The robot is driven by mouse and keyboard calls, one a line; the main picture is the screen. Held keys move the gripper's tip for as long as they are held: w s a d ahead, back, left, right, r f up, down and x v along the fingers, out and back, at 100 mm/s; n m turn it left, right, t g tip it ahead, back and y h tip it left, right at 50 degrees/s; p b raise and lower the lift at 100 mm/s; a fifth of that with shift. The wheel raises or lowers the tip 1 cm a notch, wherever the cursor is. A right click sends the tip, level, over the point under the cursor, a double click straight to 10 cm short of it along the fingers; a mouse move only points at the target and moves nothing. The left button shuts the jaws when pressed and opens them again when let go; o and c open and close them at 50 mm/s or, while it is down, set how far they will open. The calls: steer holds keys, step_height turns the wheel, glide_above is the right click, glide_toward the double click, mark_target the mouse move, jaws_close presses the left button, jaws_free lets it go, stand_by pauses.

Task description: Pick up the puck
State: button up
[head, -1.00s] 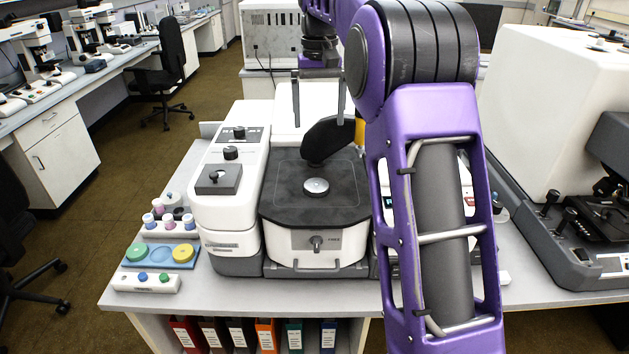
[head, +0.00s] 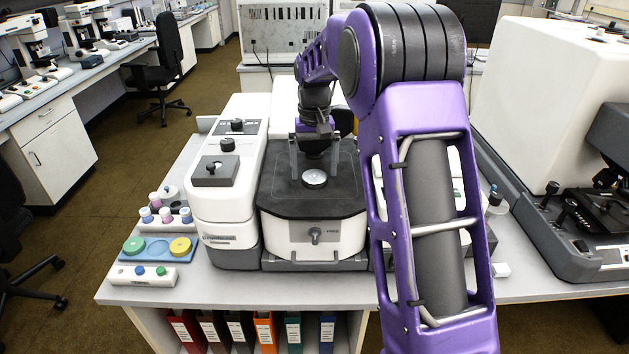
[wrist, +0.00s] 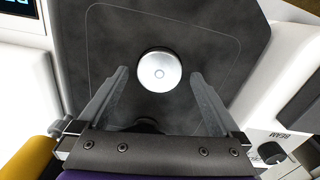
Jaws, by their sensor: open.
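The puck is a small round silvery disc (head: 314,178) lying on the dark stage (head: 285,205) of the white microscope. In the wrist view the puck (wrist: 159,71) lies just beyond the fingertips, roughly centred between their lines, on the dark stage plate (wrist: 225,30). My gripper (head: 314,172) is open and empty, with its two grey fingers pointing down over the stage around the puck in the head view. In the wrist view my gripper (wrist: 159,72) shows its fingers wide apart, apparently touching nothing. The exact height of the fingertips above the stage cannot be told.
The white control housing (head: 230,170) with black knobs stands left of the stage. A blue tray (head: 157,249) with coloured discs lies at the left bench edge. A large white instrument (head: 550,100) stands at the right. My purple arm hides the area right of the stage.

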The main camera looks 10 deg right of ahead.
steer(key=shift+f, duration=0.6)
jaws_close()
